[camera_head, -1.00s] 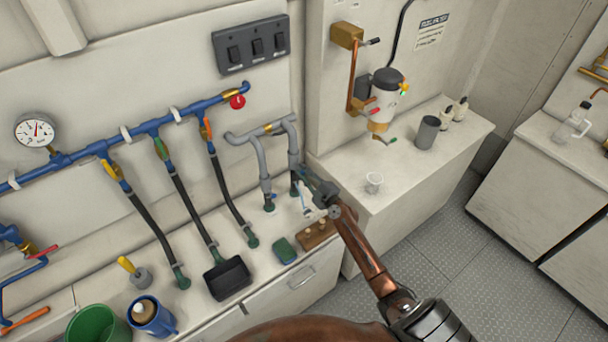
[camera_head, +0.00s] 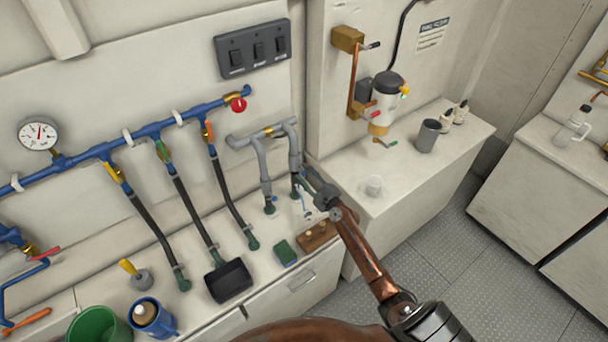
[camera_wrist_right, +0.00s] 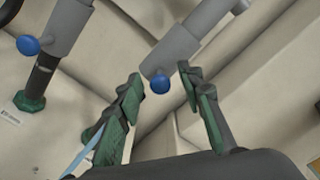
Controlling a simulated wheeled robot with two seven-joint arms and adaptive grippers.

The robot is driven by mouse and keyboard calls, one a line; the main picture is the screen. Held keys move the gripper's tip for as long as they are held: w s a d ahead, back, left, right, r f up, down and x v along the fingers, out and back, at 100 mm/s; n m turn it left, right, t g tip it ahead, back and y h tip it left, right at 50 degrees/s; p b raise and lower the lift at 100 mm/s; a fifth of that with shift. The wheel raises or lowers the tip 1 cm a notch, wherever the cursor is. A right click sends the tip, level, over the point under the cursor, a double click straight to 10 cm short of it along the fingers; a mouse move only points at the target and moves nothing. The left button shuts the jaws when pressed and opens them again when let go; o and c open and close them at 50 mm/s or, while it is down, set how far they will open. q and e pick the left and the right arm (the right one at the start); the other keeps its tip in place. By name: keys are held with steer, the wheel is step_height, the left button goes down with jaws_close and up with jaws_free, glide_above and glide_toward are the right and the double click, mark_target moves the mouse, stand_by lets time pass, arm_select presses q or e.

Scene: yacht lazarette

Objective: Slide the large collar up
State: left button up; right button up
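Two grey pipe legs hang side by side, each with a thicker grey sleeve: one left (camera_head: 266,187), one right (camera_head: 294,160). In the right wrist view, a grey collar with a blue knob (camera_wrist_right: 167,62) lies ahead between my fingertips, and another grey collar (camera_wrist_right: 67,25) with a blue knob is at upper left above a black hose stub. I cannot tell surely which is the large collar. My right gripper (camera_head: 312,181) is beside the right leg; it also shows in the wrist view (camera_wrist_right: 160,88), open, with green-padded fingers apart and nothing gripped. My left gripper is out of view.
Black hoses stand to the left. A white cup (camera_head: 373,186) and a grey cup (camera_head: 428,136) stand on the right counter.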

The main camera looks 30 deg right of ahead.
steer(key=s, duration=1.1)
steer(key=shift+s+d, duration=0.35)
steer(key=shift+d, duration=0.1)
